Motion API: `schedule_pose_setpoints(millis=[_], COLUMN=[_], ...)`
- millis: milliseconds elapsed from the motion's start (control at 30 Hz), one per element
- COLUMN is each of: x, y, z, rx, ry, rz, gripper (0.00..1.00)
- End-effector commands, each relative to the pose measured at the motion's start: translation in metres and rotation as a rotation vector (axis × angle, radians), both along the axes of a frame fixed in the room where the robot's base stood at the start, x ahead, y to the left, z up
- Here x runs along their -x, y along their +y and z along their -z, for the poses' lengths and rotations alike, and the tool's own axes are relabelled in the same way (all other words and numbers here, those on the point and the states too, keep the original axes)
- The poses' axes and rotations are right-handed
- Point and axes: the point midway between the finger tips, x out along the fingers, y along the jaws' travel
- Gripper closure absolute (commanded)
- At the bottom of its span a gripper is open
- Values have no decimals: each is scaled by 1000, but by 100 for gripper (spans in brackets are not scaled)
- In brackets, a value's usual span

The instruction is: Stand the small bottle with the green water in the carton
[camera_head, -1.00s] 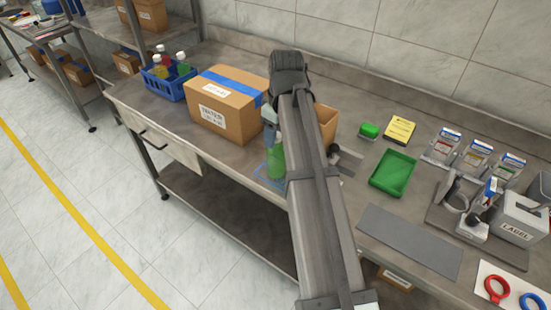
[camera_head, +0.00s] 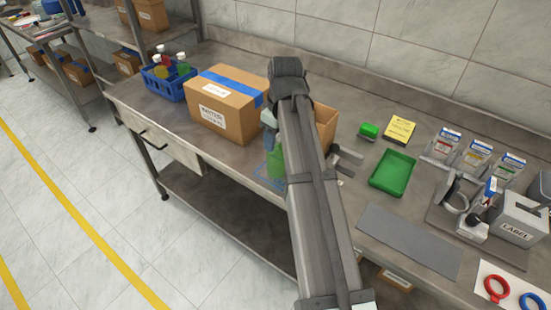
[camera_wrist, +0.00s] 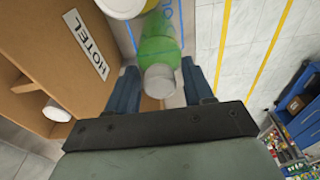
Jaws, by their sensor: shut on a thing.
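The small bottle with green water (camera_head: 276,162) is beside my arm at the bench's front edge, over a blue outline. In the wrist view the green bottle (camera_wrist: 160,45), with its white cap toward the camera, lies between my fingers. My gripper (camera_wrist: 159,68) is shut on it. Whether its base touches the bench is unclear. The open carton (camera_head: 325,118) stands behind my arm, which partly hides it. In the wrist view the carton (camera_wrist: 40,50), labelled HOTEL, is left of my gripper, with a white cap (camera_wrist: 57,111) inside it.
A taped box (camera_head: 225,105) stands left of my arm, and a blue crate of bottles (camera_head: 168,84) beyond it. A green tray (camera_head: 393,173) and a grey mat (camera_head: 408,240) lie to the right. A white-and-yellow round thing (camera_wrist: 120,6) is near the bottle.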

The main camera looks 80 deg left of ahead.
Motion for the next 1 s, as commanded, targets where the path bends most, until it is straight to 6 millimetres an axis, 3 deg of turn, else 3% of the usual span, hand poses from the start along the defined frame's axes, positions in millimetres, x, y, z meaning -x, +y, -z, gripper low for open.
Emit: schedule_pose_setpoints(millis=[67, 133, 200, 1000], x=[0, 0, 0, 0], y=[0, 0, 0, 0], z=[0, -3, -7, -69], rx=[1, 1, 0, 0], ry=[0, 1, 0, 0], rz=[0, 0, 0, 0], gripper=[75, 83, 100, 100])
